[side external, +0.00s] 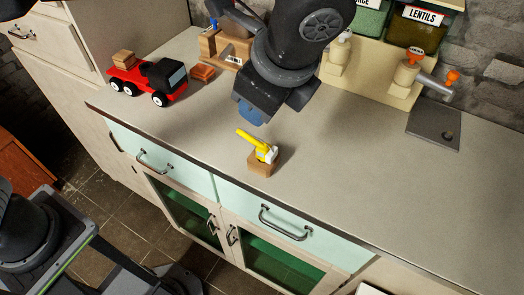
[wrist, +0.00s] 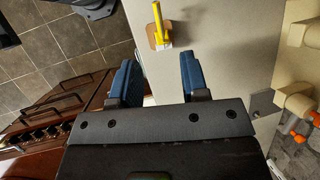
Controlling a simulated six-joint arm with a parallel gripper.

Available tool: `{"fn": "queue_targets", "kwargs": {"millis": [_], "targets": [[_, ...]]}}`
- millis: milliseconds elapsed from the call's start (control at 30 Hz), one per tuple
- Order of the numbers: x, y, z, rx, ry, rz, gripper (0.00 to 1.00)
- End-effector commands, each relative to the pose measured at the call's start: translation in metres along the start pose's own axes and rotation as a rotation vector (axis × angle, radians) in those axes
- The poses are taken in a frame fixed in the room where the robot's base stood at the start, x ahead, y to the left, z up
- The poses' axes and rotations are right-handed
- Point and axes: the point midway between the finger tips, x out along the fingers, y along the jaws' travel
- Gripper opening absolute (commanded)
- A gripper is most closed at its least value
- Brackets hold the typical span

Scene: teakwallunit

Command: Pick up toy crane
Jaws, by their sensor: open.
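The toy crane (side external: 265,152) has a yellow boom and a white body on a small wooden block (side external: 260,169). It stands on the counter near the front edge, and it also shows at the top of the wrist view (wrist: 159,27). My gripper (side external: 250,117) is above and behind the crane in the side view, apart from it. In the wrist view the two blue fingers (wrist: 157,75) are spread with nothing between them, and the crane lies beyond their tips.
A red toy truck (side external: 150,79) with a wooden block on it stands at the left of the counter (side external: 350,185). Wooden boxes (side external: 228,47) and a small red block (side external: 202,74) are behind. Beige shelving with jars (side external: 370,65) is at the back. The counter right of the crane is clear.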

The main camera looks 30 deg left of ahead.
Motion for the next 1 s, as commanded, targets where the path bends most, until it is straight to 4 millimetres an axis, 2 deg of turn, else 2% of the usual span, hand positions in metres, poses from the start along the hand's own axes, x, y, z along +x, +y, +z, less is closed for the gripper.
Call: {"fn": "queue_targets", "kwargs": {"millis": [167,400,667,1000], "targets": [[0.024,0.001,-0.001,0.007,-0.007,0.003,0.41],[0.069,0.000,-0.002,0.005,-0.005,0.002,0.41],[0.088,0.001,-0.003,0.004,-0.003,0.000,0.41],[0.132,0.004,-0.010,0.002,-0.003,0.001,0.41]]}}
